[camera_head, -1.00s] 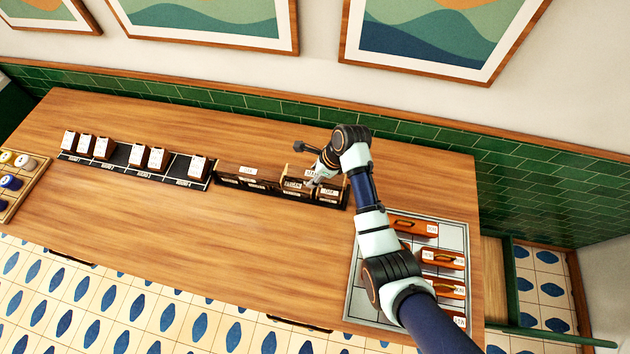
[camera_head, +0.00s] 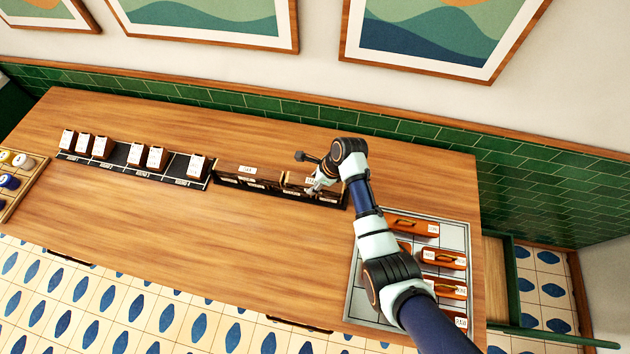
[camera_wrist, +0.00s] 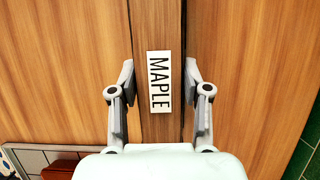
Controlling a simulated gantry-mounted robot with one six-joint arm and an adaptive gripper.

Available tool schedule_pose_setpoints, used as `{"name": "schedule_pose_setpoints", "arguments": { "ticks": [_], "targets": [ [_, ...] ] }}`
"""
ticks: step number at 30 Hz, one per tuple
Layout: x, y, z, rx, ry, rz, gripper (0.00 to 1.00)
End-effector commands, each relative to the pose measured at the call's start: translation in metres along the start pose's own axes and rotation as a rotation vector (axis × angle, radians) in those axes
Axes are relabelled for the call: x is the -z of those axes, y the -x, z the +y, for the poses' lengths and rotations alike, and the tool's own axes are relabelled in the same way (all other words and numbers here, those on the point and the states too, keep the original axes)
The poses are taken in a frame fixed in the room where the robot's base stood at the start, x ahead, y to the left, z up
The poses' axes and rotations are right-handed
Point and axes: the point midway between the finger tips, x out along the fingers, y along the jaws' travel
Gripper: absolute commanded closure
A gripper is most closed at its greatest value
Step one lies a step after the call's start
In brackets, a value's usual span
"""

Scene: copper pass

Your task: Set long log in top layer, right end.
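A long wooden log with a white MAPLE label (camera_wrist: 160,120) fills the middle of the wrist view. My gripper's (camera_wrist: 160,76) two fingers close on its long sides. In the head view, my gripper (camera_head: 314,186) is at the right end of the dark log rack (camera_head: 270,190). The held log (camera_head: 299,181) lies lengthwise at the top of the right part of the stack there, seemingly on the lower logs. My gripper covers part of it, and the contact beneath is hidden.
A labelled log (camera_head: 235,168) lies in the rack's left part. A row of label blocks on a black strip (camera_head: 118,164) is farther left. A grey tray (camera_head: 358,290) with handled wooden pieces is at right. The front middle of the wooden counter (camera_head: 210,240) is clear.

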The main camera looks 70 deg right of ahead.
Motion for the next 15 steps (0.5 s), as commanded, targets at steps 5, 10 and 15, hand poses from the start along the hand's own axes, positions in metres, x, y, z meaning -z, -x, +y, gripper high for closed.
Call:
{"name": "schedule_pose_setpoints", "arguments": {
  "ticks": [5,10,15],
  "targets": [
    [-0.0001,0.0003,-0.0001,0.000,0.000,0.000,0.28],
    [-0.0002,0.0003,-0.0001,0.000,0.000,0.000,0.28],
    [-0.0025,0.0057,-0.0004,0.001,0.000,-0.001,0.28]
  ]
}}
